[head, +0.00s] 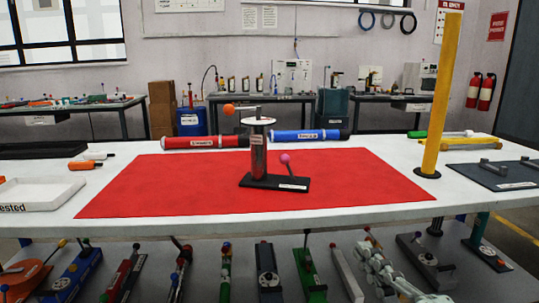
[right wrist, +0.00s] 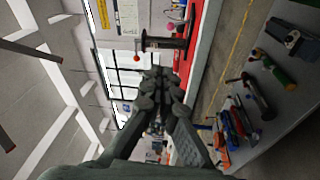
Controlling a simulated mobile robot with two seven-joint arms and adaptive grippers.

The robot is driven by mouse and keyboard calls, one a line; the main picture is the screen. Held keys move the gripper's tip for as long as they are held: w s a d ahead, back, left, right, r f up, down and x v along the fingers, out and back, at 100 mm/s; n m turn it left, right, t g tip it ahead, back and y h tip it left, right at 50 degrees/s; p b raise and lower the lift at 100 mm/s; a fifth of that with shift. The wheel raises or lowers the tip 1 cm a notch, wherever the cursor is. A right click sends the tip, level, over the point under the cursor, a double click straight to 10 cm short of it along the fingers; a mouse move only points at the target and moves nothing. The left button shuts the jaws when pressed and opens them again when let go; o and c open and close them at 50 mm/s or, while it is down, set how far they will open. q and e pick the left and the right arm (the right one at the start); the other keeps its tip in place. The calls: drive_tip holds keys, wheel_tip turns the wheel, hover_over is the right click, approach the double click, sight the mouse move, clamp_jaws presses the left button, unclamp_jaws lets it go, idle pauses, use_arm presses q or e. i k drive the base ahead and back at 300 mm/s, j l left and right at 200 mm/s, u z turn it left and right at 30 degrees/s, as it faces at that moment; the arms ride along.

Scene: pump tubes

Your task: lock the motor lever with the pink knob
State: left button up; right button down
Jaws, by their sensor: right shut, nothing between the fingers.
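The motor unit stands upright near the middle of the red mat, with a black base (head: 262,181) and a grey cylinder (head: 259,157). The lever with the pink knob (head: 285,158) rises, slightly tilted, from the right part of the base. An orange knob (head: 228,109) sits on an arm at the cylinder's top left. My right gripper (head: 366,252) is low at the front right of the table, apart from the motor. In the right wrist view the gripper (right wrist: 158,76) is shut and empty, with the sideways-looking motor cylinder (right wrist: 165,43) beyond it. My left gripper is not in view.
Red (head: 205,142) and blue (head: 308,135) tubes lie behind the motor. A yellow post (head: 443,95) stands at the right. A white tray (head: 40,193) is at the left. Several pump parts lie below the tabletop. The mat around the motor is clear.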

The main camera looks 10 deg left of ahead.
sight(285, 159)
drive_tip(key=i+j, duration=0.75)
drive_tip(key=i, duration=0.15)
